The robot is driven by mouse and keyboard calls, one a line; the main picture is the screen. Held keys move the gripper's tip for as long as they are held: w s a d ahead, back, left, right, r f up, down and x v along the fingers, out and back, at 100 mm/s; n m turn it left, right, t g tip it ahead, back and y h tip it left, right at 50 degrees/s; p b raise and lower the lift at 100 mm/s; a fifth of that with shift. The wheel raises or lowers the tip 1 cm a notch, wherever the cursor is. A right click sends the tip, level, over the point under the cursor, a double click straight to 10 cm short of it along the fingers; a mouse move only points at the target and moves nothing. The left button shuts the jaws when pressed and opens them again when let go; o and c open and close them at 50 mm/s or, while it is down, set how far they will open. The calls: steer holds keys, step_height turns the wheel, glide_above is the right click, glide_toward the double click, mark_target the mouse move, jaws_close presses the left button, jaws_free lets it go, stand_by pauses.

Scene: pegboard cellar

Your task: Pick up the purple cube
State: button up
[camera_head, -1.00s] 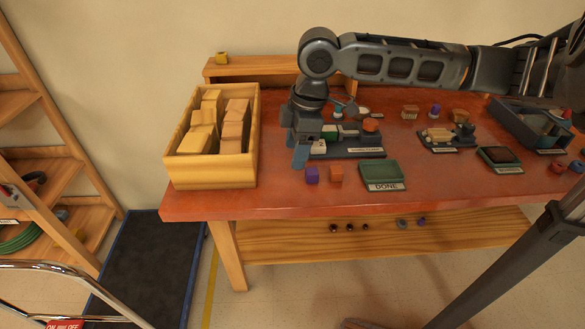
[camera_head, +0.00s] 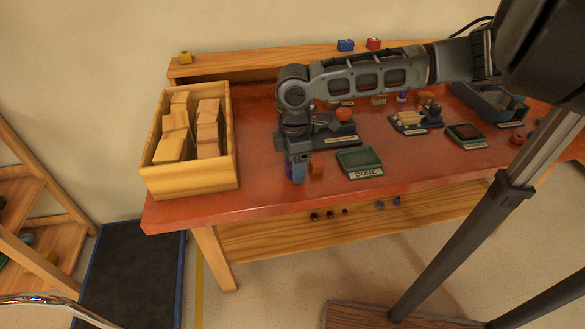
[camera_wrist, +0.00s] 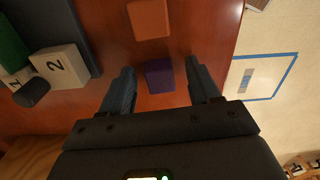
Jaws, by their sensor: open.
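The purple cube (camera_wrist: 159,76) sits on the red table in the wrist view, between the two fingers of my gripper (camera_wrist: 160,90) and apart from both. The fingers are spread open, with a gap on each side of the cube. In the head view my gripper (camera_head: 297,170) points down near the table's front edge, and its fingers mostly hide the purple cube.
An orange cube (camera_wrist: 149,19) lies close to the purple cube. A white block marked 2 (camera_wrist: 60,66) stands at left in the wrist view. A green tray labelled DONE (camera_head: 359,160) is to the right, and a wooden box (camera_head: 189,187) of blocks to the left.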

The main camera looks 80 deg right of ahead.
steer(key=c, duration=1.1)
steer(key=shift+r, duration=0.15)
